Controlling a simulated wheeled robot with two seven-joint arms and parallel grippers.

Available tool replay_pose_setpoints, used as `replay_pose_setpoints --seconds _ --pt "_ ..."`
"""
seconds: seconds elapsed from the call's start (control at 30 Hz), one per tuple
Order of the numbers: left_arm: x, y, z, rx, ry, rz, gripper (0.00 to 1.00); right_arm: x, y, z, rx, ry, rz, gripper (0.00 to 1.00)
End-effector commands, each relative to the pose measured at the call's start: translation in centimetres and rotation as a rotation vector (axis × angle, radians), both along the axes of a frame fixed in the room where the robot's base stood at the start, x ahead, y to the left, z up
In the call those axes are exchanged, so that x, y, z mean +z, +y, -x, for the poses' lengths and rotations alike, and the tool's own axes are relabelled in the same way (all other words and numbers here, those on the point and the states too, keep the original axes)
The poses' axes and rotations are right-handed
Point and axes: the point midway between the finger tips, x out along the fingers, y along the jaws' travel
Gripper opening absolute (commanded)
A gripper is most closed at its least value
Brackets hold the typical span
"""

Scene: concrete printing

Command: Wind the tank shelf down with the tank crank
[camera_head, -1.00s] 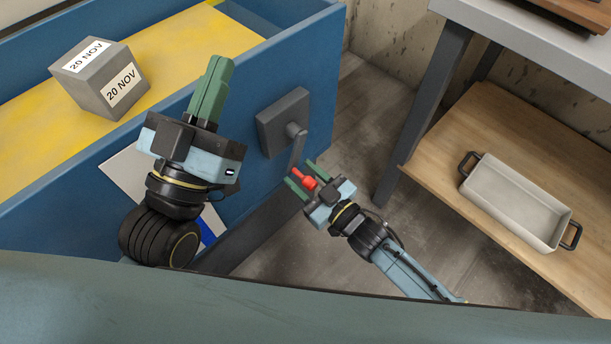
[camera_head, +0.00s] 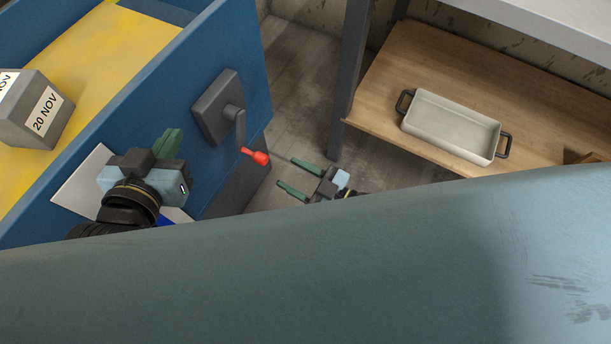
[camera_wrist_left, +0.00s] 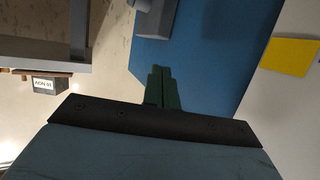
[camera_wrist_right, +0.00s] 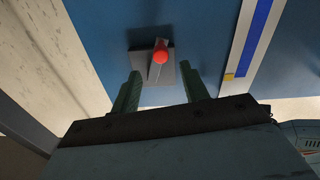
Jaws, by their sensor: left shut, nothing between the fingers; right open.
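The tank crank has a grey mounting plate (camera_head: 214,107), a grey arm and a red handle (camera_head: 256,156) on the end wall of the blue tank (camera_head: 150,120). The crank arm hangs down with the handle at its lower end. My right gripper (camera_head: 287,174) is open and empty, to the right of the handle and apart from it. In the right wrist view the red handle (camera_wrist_right: 160,56) shows beyond and between the open fingers. My left gripper (camera_head: 168,142) is shut and empty, beside the tank's front side. The tank shelf is not clearly seen.
A grey block marked 20 NOV (camera_head: 37,112) sits on the tank's yellow surface (camera_head: 95,60). A white tray (camera_head: 450,130) with dark handles stands on a wooden shelf (camera_head: 385,75) at right. A grey table leg (camera_head: 350,60) stands between tank and shelf.

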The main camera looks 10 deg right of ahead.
Motion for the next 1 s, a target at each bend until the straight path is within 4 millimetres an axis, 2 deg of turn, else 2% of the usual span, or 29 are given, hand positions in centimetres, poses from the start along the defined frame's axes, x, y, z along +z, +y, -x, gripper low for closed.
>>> replay_pose_setpoints --seconds 0.23,0.6,0.77,0.93,1.0 --pt "-2.1 0.8 1.1 0.012 0.143 -0.04 0.0 0.0 -1.7 1.4 -0.001 0.001 0.001 0.45" --pt "-2.6 0.9 1.4 0.015 0.167 -0.046 0.0 -0.1 -1.9 1.6 -0.001 0.0 0.0 0.43" --pt "-2.7 1.0 1.5 0.016 0.183 -0.05 0.0 0.0 -1.7 1.9 -0.008 -0.031 0.026 0.22" --pt "-4.3 1.8 2.9 0.026 0.303 -0.08 0.0 0.5 -0.7 3.4 -0.043 -0.188 0.165 0.0" --pt "-5.0 2.2 3.7 0.031 0.369 -0.097 0.0 0.7 -0.2 4.2 -0.063 -0.276 0.249 0.0"
